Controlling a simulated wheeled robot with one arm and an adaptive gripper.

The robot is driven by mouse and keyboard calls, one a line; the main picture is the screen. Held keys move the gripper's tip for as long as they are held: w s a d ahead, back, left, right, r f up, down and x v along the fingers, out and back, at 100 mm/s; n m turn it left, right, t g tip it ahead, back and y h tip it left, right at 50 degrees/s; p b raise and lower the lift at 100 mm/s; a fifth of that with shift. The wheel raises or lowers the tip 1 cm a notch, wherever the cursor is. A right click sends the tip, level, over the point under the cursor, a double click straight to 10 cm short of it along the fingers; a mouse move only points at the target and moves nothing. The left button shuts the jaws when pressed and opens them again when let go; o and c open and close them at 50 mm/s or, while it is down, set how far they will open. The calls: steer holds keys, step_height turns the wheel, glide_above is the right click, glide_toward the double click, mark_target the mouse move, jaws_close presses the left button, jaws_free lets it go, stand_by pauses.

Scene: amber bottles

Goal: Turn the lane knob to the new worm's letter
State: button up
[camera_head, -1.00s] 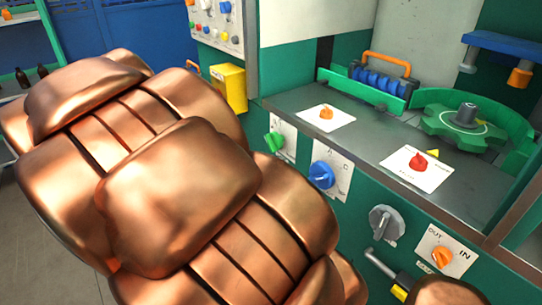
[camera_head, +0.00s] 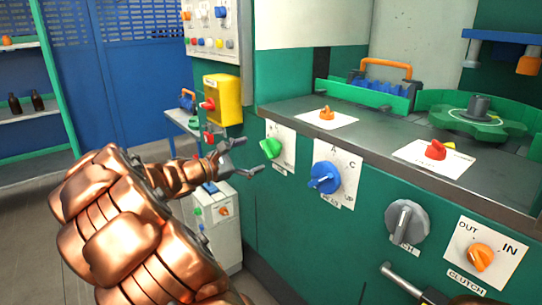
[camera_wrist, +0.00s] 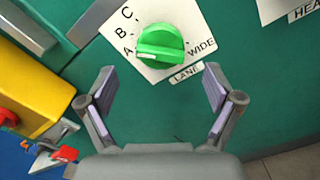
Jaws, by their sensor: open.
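The green lane knob (camera_head: 272,149) sits on a white plate on the front of the green machine. In the wrist view the knob (camera_wrist: 160,45) is labelled LANE, with letters A, B, C on the left and WIDE on the right. Its pale pointer mark lies at its left end, towards A. My gripper (camera_head: 254,157) is open and empty, just left of the knob; in the wrist view its fingers (camera_wrist: 158,92) are apart, below the knob and not around it. A blue ridged part (camera_head: 378,93) with an orange handle sits behind a green guard; no letter is readable on it.
Right of the lane knob are a blue knob (camera_head: 324,178), a grey knob (camera_head: 406,221) and the orange clutch knob (camera_head: 480,257). A yellow box (camera_head: 224,99) with a red button juts out at upper left. A white cabinet (camera_head: 219,235) stands below my gripper.

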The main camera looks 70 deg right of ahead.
mark_target(264, 151)
steer(key=shift+b+x, duration=0.4)
steer(key=shift+x, duration=3.3)
steer(key=shift+c, duration=0.2)
steer(key=c, duration=1.1)
steer(key=shift+f+m+b, duration=0.1)
steer(key=shift+m+b, duration=0.2)
steer(key=shift+b, duration=0.05)
steer(key=m+b, duration=0.2)
steer(key=shift+f+b, duration=0.1)
steer(key=shift+b, duration=0.25)
steer(key=shift+m+b, duration=1.4)
steer(key=shift+m, duration=0.2)
